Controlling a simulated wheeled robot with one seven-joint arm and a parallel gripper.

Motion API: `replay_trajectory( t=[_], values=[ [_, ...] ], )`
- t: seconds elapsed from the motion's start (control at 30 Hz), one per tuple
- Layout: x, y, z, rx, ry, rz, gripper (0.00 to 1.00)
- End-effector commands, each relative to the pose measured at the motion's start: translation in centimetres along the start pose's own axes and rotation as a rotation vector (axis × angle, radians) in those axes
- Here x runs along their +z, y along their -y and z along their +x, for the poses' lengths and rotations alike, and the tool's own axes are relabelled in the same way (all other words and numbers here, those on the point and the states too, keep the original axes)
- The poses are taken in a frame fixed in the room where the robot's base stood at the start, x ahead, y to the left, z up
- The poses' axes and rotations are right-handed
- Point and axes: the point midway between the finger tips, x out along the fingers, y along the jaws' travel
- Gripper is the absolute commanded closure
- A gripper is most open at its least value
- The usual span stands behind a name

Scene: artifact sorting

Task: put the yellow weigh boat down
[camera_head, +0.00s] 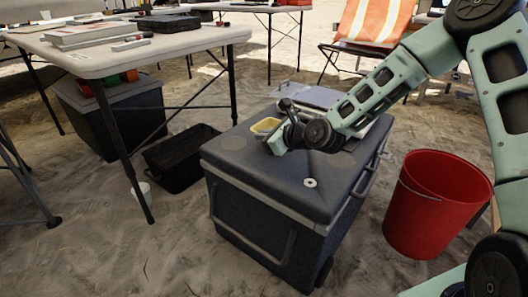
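The yellow weigh boat (265,126) is a small shallow dish over the top of the dark grey cooler (270,180), near its back left part. My gripper (284,118) is right beside the boat, at its right side. The wrist hides part of the boat's right edge. The fingers are small and dark here, and I cannot tell whether they are closed on the boat's rim. I also cannot tell whether the boat rests on the lid or is held just above it.
A light grey device (322,97) is behind my wrist on the cooler. A white ring (310,183) lies on the clear front lid. A red bucket (433,208) stands right, a black bin (180,160) left. A folding table (190,42) bears books.

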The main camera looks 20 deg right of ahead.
Motion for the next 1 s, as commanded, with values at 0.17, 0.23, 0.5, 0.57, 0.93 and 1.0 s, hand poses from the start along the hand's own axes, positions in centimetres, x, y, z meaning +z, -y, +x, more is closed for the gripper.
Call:
replay_trajectory(
  t=[0.17, 0.23, 0.5, 0.57, 0.93, 1.0],
  values=[
    [-3.2, -0.9, 1.3, 0.002, -0.002, 0.001, 1.00],
    [-3.7, -1.0, 1.5, 0.001, -0.001, 0.000, 1.00],
    [-3.6, -1.0, 1.4, 0.000, -0.001, 0.001, 1.00],
    [-3.7, -1.0, 1.5, 0.000, -0.001, 0.001, 1.00],
    [-3.8, -1.0, 1.5, 0.000, -0.001, 0.000, 0.76],
    [-3.7, -1.0, 1.5, 0.000, -0.001, 0.000, 0.76]
  ],
)
